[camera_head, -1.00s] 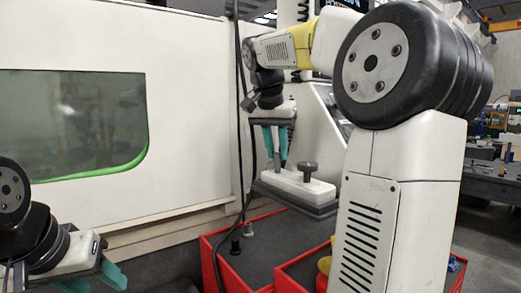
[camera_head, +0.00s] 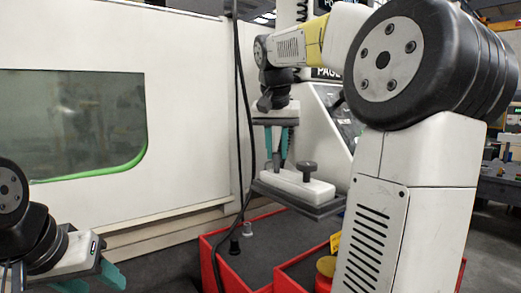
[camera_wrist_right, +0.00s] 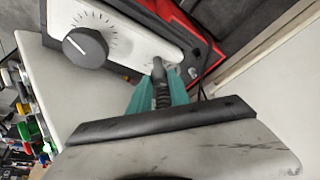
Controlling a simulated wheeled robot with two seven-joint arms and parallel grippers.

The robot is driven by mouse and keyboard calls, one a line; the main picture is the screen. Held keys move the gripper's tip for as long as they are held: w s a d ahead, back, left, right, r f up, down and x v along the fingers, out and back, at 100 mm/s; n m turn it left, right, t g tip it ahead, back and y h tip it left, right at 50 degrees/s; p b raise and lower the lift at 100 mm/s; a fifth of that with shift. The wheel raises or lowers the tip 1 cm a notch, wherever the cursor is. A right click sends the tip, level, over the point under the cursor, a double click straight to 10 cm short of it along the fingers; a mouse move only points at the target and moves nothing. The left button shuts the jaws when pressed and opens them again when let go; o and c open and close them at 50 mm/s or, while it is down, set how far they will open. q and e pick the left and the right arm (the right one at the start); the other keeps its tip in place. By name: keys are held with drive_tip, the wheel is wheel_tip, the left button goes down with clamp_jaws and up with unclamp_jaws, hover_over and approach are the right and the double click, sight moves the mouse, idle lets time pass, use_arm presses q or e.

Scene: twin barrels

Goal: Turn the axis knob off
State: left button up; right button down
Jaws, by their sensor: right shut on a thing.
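A white control box (camera_head: 292,184) with a dark base stands at the right of the machine. It carries a large dark dial (camera_head: 307,171), which also shows in the wrist view (camera_wrist_right: 85,47) with tick marks around it and a white pointer line. A smaller dark axis knob (camera_wrist_right: 158,70) stands beside the dial on the same box. My right gripper (camera_head: 277,163) is over the box with its teal fingers down, shut on the axis knob. The fingers hide part of the knob, so its setting cannot be read. My left gripper (camera_head: 94,281) is at the lower left, open and empty.
The white machine wall with a dark window (camera_head: 72,122) fills the left. Red-edged trays (camera_head: 210,262) lie below the box. A black cable (camera_head: 240,120) hangs close beside my right gripper. My right arm blocks much of the right side.

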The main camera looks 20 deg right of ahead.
drive_tip(key=c, duration=1.2)
unclamp_jaws()
drive_tip(key=shift+c, duration=0.2)
drive_tip(key=shift+r, duration=0.1)
drive_tip(key=v, duration=0.7)
drive_tip(key=shift+s+r, duration=0.15)
drive_tip(key=shift+r, duration=0.1)
drive_tip(key=shift+a, duration=0.1)
drive_tip(key=s+a+f+n+t+y, duration=0.1)
drive_tip(key=s+a+f, duration=0.3)
drive_tip(key=s+f, duration=0.4)
drive_tip(key=s+a+f+n+t+y, duration=0.1)
drive_tip(key=s+a+f+n+y, duration=0.2)
drive_tip(key=s+f, duration=0.5)
wheel_tip(320, 180, down, 8)
drive_tip(key=shift+s+a+f+n, duration=0.1)
drive_tip(key=shift+s+a+n, duration=0.2)
drive_tip(key=shift+a+n, duration=0.6)
